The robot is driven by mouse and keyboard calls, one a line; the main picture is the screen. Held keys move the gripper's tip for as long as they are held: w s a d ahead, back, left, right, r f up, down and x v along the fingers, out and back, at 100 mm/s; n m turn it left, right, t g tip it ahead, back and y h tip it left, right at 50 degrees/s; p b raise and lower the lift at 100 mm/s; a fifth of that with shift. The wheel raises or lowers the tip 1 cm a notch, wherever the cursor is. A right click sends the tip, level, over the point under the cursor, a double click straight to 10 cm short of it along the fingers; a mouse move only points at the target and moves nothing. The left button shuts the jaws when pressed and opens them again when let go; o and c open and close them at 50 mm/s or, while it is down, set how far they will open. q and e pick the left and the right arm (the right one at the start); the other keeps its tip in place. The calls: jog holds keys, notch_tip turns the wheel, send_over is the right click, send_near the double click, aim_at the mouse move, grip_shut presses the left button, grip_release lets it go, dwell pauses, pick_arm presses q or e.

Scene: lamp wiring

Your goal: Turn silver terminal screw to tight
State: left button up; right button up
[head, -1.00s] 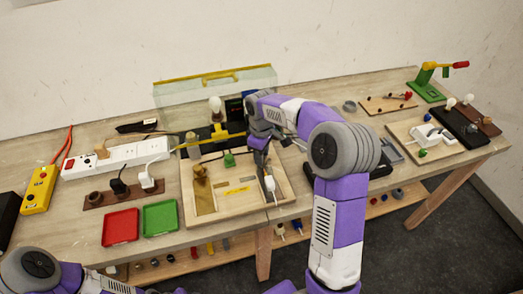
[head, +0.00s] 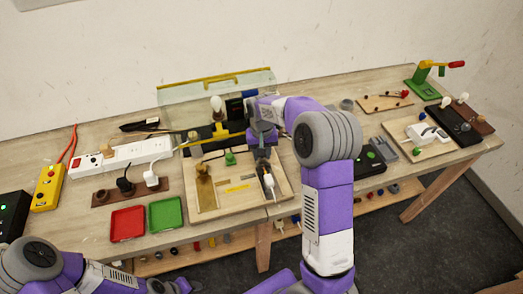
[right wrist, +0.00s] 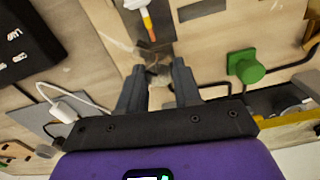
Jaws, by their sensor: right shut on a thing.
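The wooden wiring board (head: 222,205) lies on the middle of the bench. My right gripper (head: 262,150) is over the board's back right part. In the right wrist view my right gripper (right wrist: 158,88) has its fingers either side of a small silvery piece, which looks like the silver terminal screw (right wrist: 158,72); it is blurred and partly hidden. The gripper is shut on it. Whether the screw is tight cannot be seen. A green knob (right wrist: 245,67) stands beside the gripper; it also shows in the head view (head: 230,158). My left gripper (head: 172,287) is at the bottom edge, its fingers unclear.
A white plug with a cable (right wrist: 65,108) lies near the gripper on the board. Red (head: 128,223) and green (head: 165,213) trays are left of the board. A white power strip (head: 120,157) and a clear box (head: 180,97) stand behind.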

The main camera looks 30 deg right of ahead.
jog(key=m+p, duration=0.2)
jog(key=m, duration=0.3)
jog(key=shift+r+m, duration=0.1)
jog(key=shift+m, duration=0.2)
jog(key=shift+m+p, duration=0.9)
jog(key=shift+m, duration=1.2)
jog(key=shift+d, duration=0.1)
jog(key=o, duration=1)
jog(key=shift+s, duration=0.1)
jog(key=shift+o, duration=0.2)
notch_tip(320, 180, up, 7)
jog(key=shift+r+p, duration=0.2)
jog(key=shift+p, duration=0.35)
